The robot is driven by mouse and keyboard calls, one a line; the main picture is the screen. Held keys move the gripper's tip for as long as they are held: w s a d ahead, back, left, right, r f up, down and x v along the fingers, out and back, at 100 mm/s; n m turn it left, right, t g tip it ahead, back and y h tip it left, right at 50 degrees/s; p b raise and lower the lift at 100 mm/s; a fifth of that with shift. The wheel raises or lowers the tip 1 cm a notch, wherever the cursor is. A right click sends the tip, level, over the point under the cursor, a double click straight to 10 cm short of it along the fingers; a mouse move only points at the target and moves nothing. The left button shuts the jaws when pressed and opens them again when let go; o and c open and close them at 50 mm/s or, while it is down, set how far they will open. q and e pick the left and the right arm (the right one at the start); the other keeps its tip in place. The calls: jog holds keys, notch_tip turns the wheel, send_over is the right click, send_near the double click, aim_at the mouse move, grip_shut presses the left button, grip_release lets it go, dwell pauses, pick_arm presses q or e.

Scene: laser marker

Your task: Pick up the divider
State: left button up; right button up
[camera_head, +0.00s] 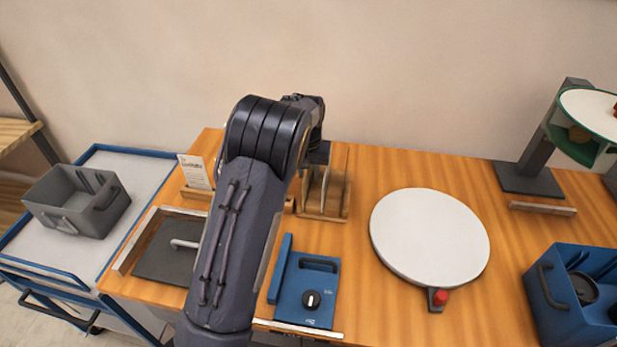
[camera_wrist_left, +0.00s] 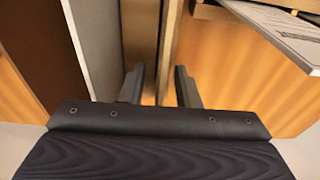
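A wooden rack (camera_head: 322,215) stands at the back middle of the table with upright thin panels in it, which look like the dividers (camera_head: 338,185). My left arm reaches over the table to the rack. My left gripper (camera_head: 318,160) is at the top of the rack, partly hidden by its own wrist. In the left wrist view its two fingers (camera_wrist_left: 159,88) are apart, with upright wooden panel edges (camera_wrist_left: 168,45) between and beyond them. I cannot tell whether either finger touches a panel. A grey panel (camera_wrist_left: 92,45) stands to the left of the fingers. My right gripper is not in view.
A card on a stand (camera_head: 194,172) is left of the rack. A dark tray (camera_head: 160,255) and a blue device with a knob (camera_head: 318,275) lie in front. A white round turntable (camera_head: 430,235) is to the right. A grey bin (camera_head: 75,200) sits on the left cart.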

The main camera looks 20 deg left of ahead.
pick_arm(q)
grip_shut()
